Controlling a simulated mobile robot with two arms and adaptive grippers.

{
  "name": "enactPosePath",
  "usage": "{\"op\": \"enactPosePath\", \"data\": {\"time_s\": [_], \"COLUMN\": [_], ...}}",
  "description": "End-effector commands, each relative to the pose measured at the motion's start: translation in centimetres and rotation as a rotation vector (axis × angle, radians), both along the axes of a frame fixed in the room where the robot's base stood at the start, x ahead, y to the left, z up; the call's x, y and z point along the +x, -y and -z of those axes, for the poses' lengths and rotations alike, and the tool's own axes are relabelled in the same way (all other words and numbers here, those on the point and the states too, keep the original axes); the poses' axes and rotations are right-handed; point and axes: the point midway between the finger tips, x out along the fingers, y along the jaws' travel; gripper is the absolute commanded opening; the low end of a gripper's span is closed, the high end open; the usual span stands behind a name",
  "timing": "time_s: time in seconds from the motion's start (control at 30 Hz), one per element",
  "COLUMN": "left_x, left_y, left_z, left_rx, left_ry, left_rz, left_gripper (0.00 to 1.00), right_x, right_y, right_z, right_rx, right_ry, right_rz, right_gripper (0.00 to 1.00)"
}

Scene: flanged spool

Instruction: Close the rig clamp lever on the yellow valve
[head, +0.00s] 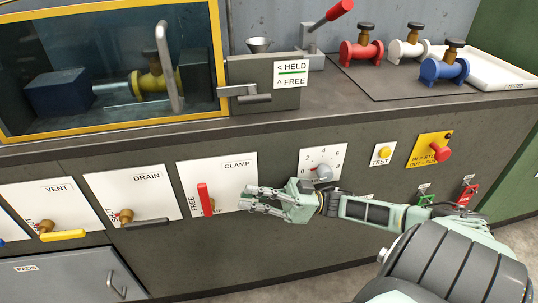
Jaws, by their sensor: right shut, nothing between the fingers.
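The yellow valve (152,82) lies inside the windowed box at the back left, between dark blocks, partly behind the glass and a bent grey handle. A second word below is partly hidden. My right gripper (244,199) points left from the right, its fingertips at the panel's lower right, a short way right of the red lever and apparently apart from it. It is shut and holds nothing. My left gripper is out of view.
VENT (60,190) and DRAIN (148,180) panels with their levers lie left. A dial (322,172), TEST button (384,153) and red stop knob (442,153) lie right. Above, a grey latch (250,98) sits by a HELD/FREE sign. Red, white and blue valves stand on the worktop.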

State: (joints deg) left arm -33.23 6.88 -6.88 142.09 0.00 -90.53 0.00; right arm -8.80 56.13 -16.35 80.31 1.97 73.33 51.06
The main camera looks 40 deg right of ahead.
Motion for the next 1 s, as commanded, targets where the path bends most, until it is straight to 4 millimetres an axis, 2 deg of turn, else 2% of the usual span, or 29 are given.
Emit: {"op": "enactPosePath", "data": {"time_s": [0.1, 0.3, 1.0], "left_x": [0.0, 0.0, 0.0], "left_y": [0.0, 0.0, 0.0], "left_z": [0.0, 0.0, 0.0], "left_rx": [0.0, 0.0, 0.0], "left_ry": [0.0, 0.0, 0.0], "left_rz": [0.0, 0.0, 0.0], "left_gripper": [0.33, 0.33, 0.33], "right_x": [-1.2, -2.3, -2.5], "right_y": [1.9, 3.6, 3.8], "right_z": [1.0, 1.8, 2.0], "right_rx": [-0.001, -0.001, -0.002], "right_ry": [-0.006, -0.006, -0.007], "right_rz": [0.003, 0.003, 0.002], "right_gripper": [0.0, 0.0, 0.0]}}
